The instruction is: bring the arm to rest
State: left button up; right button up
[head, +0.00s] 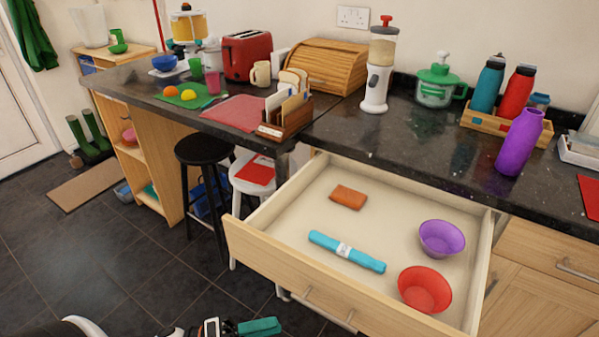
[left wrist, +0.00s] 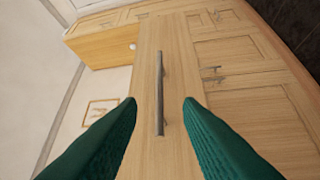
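My left gripper (head: 250,327) shows at the bottom edge of the head view, low in front of the pulled-out drawer (head: 275,258). In the left wrist view its two green fingers (left wrist: 160,102) stand apart with nothing held between them. The drawer handle (left wrist: 160,92) shows between the fingers, beyond their tips and apart from them. The same handle (head: 330,306) is on the drawer front in the head view. My right gripper is in neither view.
The open drawer holds an orange-brown block (head: 348,197), a blue roll (head: 347,252), a purple bowl (head: 442,238) and a red bowl (head: 425,289). A black stool (head: 204,150) and a white stool (head: 240,180) stand left of it.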

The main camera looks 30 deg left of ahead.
pick_arm(q)
jog(key=s+a+f+n+g+y+p, duration=0.1)
jog(key=a+f+n+y, duration=0.2)
jog(key=f+n+y, duration=0.55)
jog(key=s+a+f+n+g+y+p, duration=0.1)
jog(key=s+a+f+n+y+p, duration=0.2)
jog(key=f+n, duration=1.05)
jog(key=s+d+f+n+g+y, duration=0.1)
jog(key=s+d+f+n+g, duration=0.1)
jog(key=s+f+g, duration=0.3)
jog(key=s+d+f+n+g+y, duration=0.2)
jog(key=s+d+f+g, duration=0.2)
jog(key=s+f, duration=0.9)
jog(key=shift+s+d+f+n+g+p, duration=0.3)
jog(key=shift+s+n+g, duration=0.1)
jog(key=shift+s+g, duration=0.3)
